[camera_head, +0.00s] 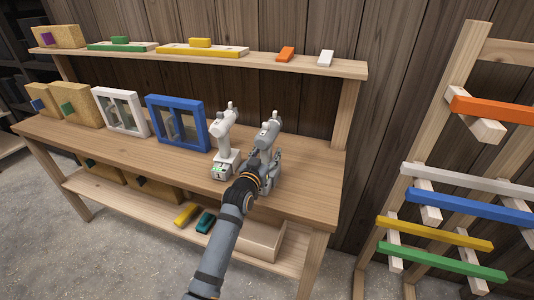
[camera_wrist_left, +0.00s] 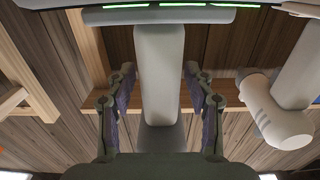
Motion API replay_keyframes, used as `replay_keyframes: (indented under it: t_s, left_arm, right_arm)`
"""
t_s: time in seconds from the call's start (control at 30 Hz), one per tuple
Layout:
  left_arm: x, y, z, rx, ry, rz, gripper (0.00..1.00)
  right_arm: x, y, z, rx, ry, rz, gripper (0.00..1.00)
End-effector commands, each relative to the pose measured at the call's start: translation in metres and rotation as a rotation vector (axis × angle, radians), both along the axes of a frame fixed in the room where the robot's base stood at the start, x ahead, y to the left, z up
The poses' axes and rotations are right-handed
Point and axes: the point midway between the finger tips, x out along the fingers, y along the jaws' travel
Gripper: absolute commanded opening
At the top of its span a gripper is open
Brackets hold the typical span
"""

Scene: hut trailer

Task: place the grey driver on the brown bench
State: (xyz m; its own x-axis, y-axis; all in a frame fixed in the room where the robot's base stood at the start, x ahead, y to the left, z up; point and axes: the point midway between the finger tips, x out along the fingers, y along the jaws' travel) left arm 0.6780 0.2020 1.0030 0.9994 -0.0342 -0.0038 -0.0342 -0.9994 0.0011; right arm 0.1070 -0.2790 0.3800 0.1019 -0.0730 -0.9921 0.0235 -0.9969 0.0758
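The grey driver (camera_head: 269,132) stands upright on the brown bench (camera_head: 308,185), near its right end. My left gripper (camera_head: 265,168) reaches it from the front and hides part of its lower body. In the left wrist view the driver's grey handle (camera_wrist_left: 158,75) runs between the two fingers of my left gripper (camera_wrist_left: 162,100). The fingers are apart, with narrow gaps showing on both sides of the handle. My right gripper is in neither view.
A white driver (camera_head: 222,130) stands close left of the grey one. Blue (camera_head: 178,103) and white (camera_head: 100,96) frames stand farther left. A shelf (camera_head: 345,67) with blocks runs above. A rack with coloured bars (camera_head: 455,207) stands right. The bench's right end is clear.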

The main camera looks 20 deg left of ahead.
Motion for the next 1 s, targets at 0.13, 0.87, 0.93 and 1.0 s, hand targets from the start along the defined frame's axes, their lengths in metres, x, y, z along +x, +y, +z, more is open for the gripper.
replay_keyframes:
  t_s: [0.13, 0.87, 0.93, 1.0]
  left_arm:
    - [0.0, 0.0, 0.001, 0.0, 0.0, 0.0, 0.53]
    - [-0.119, 0.004, 0.002, 0.0, 0.0, 0.0, 0.53]
    - [-0.12, 0.004, 0.003, 0.0, -0.001, 0.0, 0.53]
    - [-0.12, 0.004, 0.003, 0.0, -0.001, 0.0, 0.53]
  right_arm:
    - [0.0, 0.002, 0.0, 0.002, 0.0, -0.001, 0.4]
    - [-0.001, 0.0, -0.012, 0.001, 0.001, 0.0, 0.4]
    - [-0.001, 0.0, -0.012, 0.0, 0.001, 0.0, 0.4]
    - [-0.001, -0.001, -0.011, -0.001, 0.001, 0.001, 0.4]
